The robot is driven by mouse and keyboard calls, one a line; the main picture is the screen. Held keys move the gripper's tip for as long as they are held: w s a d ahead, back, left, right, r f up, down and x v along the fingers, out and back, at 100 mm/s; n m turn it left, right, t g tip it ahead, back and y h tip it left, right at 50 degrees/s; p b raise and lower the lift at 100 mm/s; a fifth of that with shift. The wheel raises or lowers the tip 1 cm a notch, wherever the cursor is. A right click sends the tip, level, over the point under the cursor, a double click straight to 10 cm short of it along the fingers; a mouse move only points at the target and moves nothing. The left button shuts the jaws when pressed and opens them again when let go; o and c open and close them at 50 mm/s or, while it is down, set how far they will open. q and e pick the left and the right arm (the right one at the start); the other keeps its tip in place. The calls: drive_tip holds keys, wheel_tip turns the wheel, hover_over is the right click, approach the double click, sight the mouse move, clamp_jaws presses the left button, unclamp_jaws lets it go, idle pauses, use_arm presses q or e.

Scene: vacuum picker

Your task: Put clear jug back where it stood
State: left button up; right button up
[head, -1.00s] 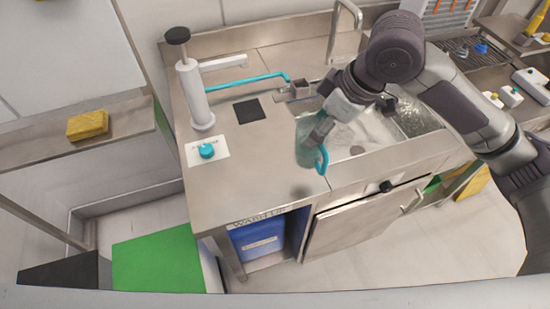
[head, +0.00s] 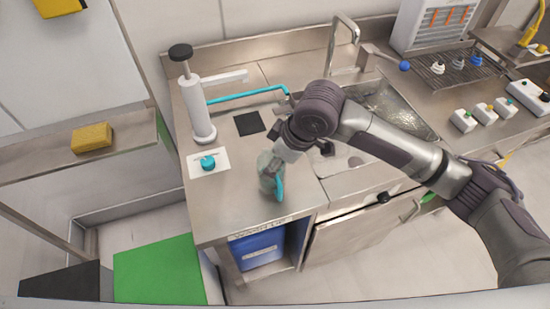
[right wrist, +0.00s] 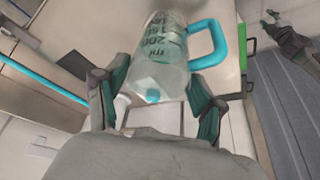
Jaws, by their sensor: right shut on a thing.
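The clear jug (head: 266,172) has a teal handle and is over the steel counter, left of the sink, near the front edge. My right gripper (head: 277,155) is shut on it from above. In the right wrist view the jug (right wrist: 163,55), with dark volume marks, is between the two fingers (right wrist: 160,100), its handle to the right. Whether its base touches the counter is unclear. A dark arm end, seemingly my left gripper (right wrist: 268,20), shows small at the top right of that view; its jaws are too small to read. The head view does not show it.
A white pump dispenser (head: 197,110) stands behind left. A black square (head: 249,123) and a white card (head: 221,160) with a teal knob (head: 208,162) lie on the counter. The sink (head: 400,110) is right. Bare counter (head: 225,205) is at front left.

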drive_tip(key=o, duration=1.8)
drive_tip(key=shift+f, duration=0.1)
drive_tip(key=shift+c, duration=0.2)
drive_tip(key=v, duration=1.2)
drive_tip(key=shift+b, duration=0.35)
